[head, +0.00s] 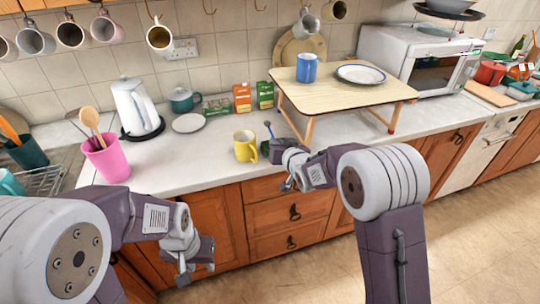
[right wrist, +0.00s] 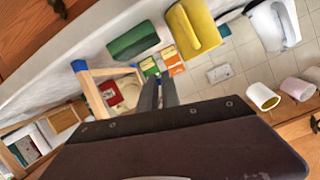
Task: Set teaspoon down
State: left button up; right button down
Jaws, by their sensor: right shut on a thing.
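The teaspoon (head: 269,129) stands up from my right gripper (head: 276,146), its blue end uppermost; the lower part is hidden. The right gripper is shut on it, low over the counter beside the yellow mug (head: 245,146). In the right wrist view the fingers (right wrist: 158,93) are close together, with a small blue bit at their tips. The yellow mug (right wrist: 194,28) and a green object (right wrist: 132,40) show there; this object is mostly hidden in the head view. My left gripper (head: 187,268) hangs empty in front of the cabinets, its jaw gap unclear.
A wooden tray table (head: 320,92) with a blue mug (head: 306,68) and plate (head: 361,74) stands right of the right gripper. Tea boxes (head: 242,98), a small white plate (head: 188,123) and a kettle (head: 138,107) are behind. A pink cup (head: 107,160) holds wooden utensils.

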aim_at(266, 152)
jog(key=shift+w+a+f, duration=0.2)
jog(key=shift+a+f, duration=0.05)
jog(key=shift+a, duration=0.2)
jog(key=shift+w+a+f, duration=0.15)
jog(key=shift+a+f, duration=0.1)
jog(key=shift+a, duration=0.15)
jog(key=shift+w+a+f, duration=0.1)
jog(key=shift+a+f, duration=0.1)
jog(key=shift+a, duration=0.15)
notch_tip(266, 152, down, 4)
jog(key=shift+f, duration=0.1)
jog(key=shift+f+b, duration=0.4)
jog(key=shift+b, duration=0.05)
jog(key=c, duration=1.6)
grip_release()
jog(key=shift+o, duration=0.2)
